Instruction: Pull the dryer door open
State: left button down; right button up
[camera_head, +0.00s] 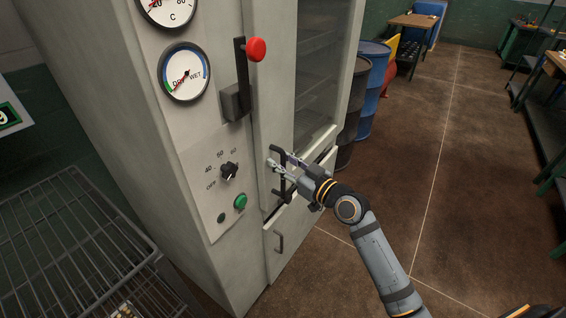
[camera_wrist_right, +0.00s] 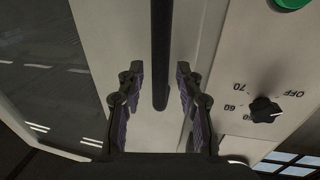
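The dryer is a tall pale grey cabinet (camera_head: 160,150). Its door (camera_head: 279,95) has a dark glass window (camera_head: 318,70) and looks closed. A black vertical door handle (camera_head: 283,186) is on the door's lower left part. My right gripper (camera_head: 279,168) is at the handle and partly covers it. In the right wrist view, the black handle bar (camera_wrist_right: 160,45) reaches down between the two fingers of the right gripper (camera_wrist_right: 158,92). The fingers are open, with gaps on both sides of the bar. My left gripper is not in view.
A black lever with a red knob (camera_head: 256,49) stands upright left of the door. Gauges (camera_head: 184,72), a dial (camera_head: 229,171) and a green button (camera_head: 240,202) are on the panel. A wire rack (camera_head: 75,240) is at lower left. Barrels (camera_head: 369,85) stand behind; floor at right is clear.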

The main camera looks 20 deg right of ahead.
grip_shut()
dwell(0.7)
